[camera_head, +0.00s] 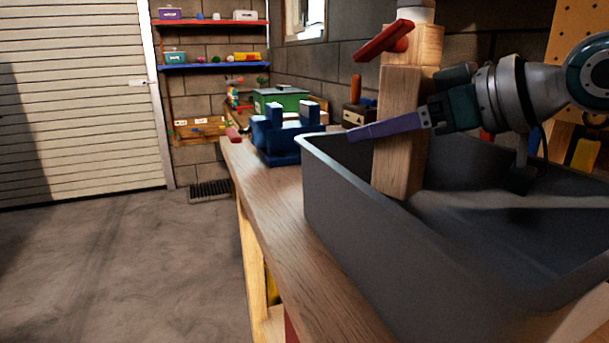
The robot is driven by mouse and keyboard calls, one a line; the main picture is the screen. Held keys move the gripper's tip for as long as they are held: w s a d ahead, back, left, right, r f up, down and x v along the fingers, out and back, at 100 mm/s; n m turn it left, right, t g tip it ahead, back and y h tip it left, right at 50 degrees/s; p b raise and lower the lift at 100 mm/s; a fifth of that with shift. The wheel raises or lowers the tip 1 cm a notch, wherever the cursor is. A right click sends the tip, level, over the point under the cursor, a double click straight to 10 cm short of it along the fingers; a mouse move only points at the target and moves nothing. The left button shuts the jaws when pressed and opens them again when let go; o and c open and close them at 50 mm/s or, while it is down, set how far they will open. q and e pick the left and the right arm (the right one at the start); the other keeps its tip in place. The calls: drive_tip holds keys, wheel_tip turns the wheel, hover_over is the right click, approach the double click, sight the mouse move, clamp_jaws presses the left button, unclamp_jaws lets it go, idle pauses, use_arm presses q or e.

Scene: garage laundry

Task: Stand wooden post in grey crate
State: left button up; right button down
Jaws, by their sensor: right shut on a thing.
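The wooden post (398,165) is a pale square beam, upright with a slight tilt, inside the near-left part of the grey crate (350,220). Its lower end is below the crate's rim; I cannot tell whether it bears on the crate's floor. My right gripper (388,126) comes in from the right and is shut on the post at mid height. One purple finger crosses the post's near face; the other finger is hidden behind it. My left gripper is not in view.
The crate stands on a wooden workbench (275,215). A blue vise (280,140) and a green box (280,98) are beyond it. A wooden block (425,45) with a red bar (382,40) shows at the post's top. The floor at left is clear.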

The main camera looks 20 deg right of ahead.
sight(419, 165)
drive_tip(key=shift+f+b, duration=0.55)
drive_tip(key=shift+f, duration=2.2)
drive_tip(key=shift+w, duration=0.1)
drive_tip(key=shift+f, duration=0.15)
drive_tip(key=shift+c, duration=0.8)
unclamp_jaws()
drive_tip(key=shift+r, duration=0.2)
drive_tip(key=shift+s+d+r, duration=0.15)
drive_tip(key=shift+s+d, duration=0.05)
drive_tip(key=shift+s, duration=0.15)
drive_tip(key=p+v, duration=0.1)
drive_tip(key=v, duration=0.4)
drive_tip(key=shift+s+d, duration=0.1)
drive_tip(key=shift+s, duration=0.1)
drive_tip(key=shift+s+d+r, duration=0.25)
drive_tip(key=shift+s+r, duration=0.05)
drive_tip(key=shift+s, duration=0.25)
